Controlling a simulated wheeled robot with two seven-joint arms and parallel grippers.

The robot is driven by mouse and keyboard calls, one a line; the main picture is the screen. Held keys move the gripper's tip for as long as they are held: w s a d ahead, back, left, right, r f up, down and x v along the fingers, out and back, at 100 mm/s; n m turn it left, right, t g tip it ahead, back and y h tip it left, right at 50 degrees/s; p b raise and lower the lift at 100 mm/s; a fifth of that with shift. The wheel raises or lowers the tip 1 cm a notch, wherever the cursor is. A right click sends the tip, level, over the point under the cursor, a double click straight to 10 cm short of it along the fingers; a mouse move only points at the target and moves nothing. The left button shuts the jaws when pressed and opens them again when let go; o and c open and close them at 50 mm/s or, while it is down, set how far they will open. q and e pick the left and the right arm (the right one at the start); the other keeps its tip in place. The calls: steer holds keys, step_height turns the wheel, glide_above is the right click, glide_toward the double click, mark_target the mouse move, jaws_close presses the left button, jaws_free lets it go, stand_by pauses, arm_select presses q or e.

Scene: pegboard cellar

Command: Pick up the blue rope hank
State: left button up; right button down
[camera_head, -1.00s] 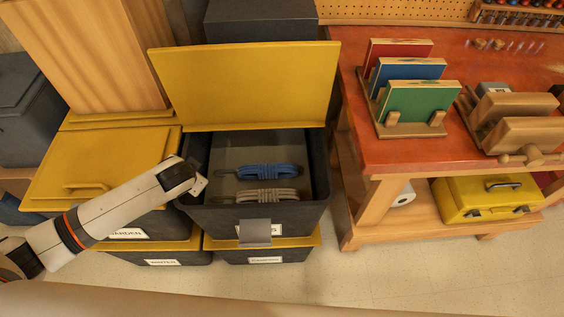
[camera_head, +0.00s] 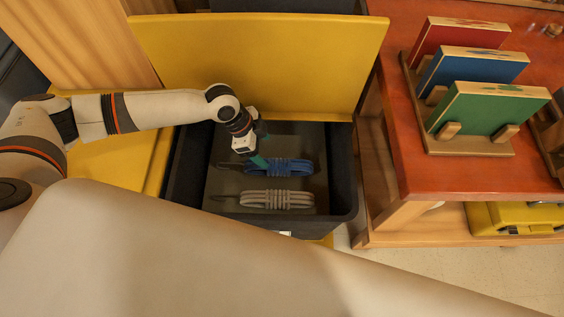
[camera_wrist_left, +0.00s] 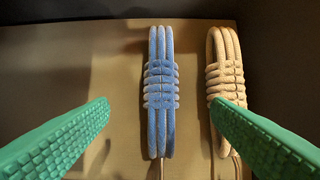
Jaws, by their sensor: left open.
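The blue rope hank (camera_head: 291,166) lies in the open dark bin (camera_head: 343,205), in the rear part of its floor. A beige rope hank (camera_head: 277,199) lies beside it, nearer the bin's front. My left gripper (camera_head: 262,160) reaches down into the bin at the left end of the blue hank. In the left wrist view the blue hank (camera_wrist_left: 161,90) shows upright between the two green fingers of my gripper (camera_wrist_left: 160,110), which are open and apart from it. The right finger overlaps part of the beige hank (camera_wrist_left: 226,75). My right gripper does not show.
The bin's raised yellow lid (camera_head: 260,60) stands behind it. A red-topped bench (camera_head: 440,175) with a rack of coloured boards (camera_head: 488,108) is at the right. A yellow toolbox (camera_head: 515,219) sits on its lower shelf. My own pale body part covers the lower front.

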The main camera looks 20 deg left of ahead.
mark_target(276, 163)
arm_select(q)
steer(key=x, duration=1)
steer(key=shift+r, duration=0.1)
steer(key=c, duration=1.2)
steer(key=shift+r, duration=0.1)
